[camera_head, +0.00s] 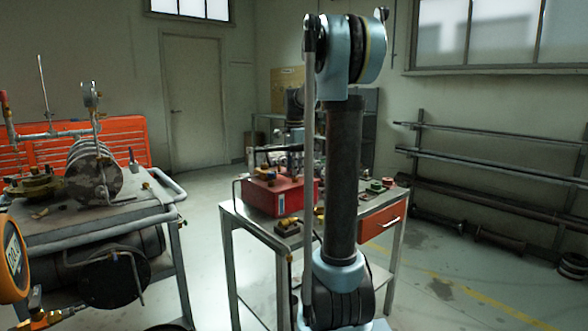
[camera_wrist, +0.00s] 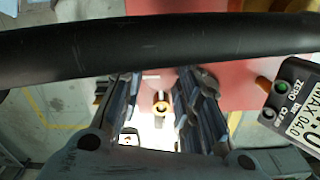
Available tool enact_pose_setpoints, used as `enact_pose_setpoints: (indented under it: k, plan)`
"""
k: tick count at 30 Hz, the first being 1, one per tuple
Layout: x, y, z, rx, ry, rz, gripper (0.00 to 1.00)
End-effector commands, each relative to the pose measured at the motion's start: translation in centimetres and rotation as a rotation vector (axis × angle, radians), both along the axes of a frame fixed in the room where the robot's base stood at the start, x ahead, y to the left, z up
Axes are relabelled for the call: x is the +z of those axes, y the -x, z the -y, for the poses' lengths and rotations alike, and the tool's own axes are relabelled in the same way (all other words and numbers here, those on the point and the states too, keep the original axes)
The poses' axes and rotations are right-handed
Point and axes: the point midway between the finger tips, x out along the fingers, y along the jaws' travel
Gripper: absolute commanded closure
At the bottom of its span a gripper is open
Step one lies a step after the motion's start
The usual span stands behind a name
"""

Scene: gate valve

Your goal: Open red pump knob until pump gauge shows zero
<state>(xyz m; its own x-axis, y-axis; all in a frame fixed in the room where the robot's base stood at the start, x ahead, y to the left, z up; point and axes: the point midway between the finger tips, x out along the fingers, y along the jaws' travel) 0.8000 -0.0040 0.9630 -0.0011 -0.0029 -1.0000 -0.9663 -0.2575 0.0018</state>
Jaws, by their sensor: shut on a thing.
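The red pump (camera_head: 267,197) stands on the metal table in the middle of the head view, and its red top (camera_wrist: 222,45) fills much of the wrist view. My gripper (camera_wrist: 160,95) is over the pump, its two dark fingers on either side of a small brass-coloured knob or fitting (camera_wrist: 161,104). A dark gauge (camera_wrist: 299,100) with a green button, a "ZERO" mark and a "MAX 04.0" label is at the right edge of the wrist view. Its full reading is cut off.
A thick black bar (camera_wrist: 150,40) crosses the wrist view above the fingertips. Small parts lie on the pump table (camera_head: 237,212). A yellow gauge (camera_head: 13,256) is at the left edge, beside a workbench (camera_head: 125,212) with pipes. Open floor lies between the tables.

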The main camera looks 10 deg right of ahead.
Motion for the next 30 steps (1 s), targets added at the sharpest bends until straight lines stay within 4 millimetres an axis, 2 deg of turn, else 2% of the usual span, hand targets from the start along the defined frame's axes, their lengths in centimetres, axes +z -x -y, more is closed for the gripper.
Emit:
enact_pose_setpoints:
  k: [11,30]
  plan:
    - [0.02,-0.07,0.05,0.1,-0.005,0.002,0.94]
    - [0.03,-0.14,0.08,0.669,-0.004,0.001,0.94]
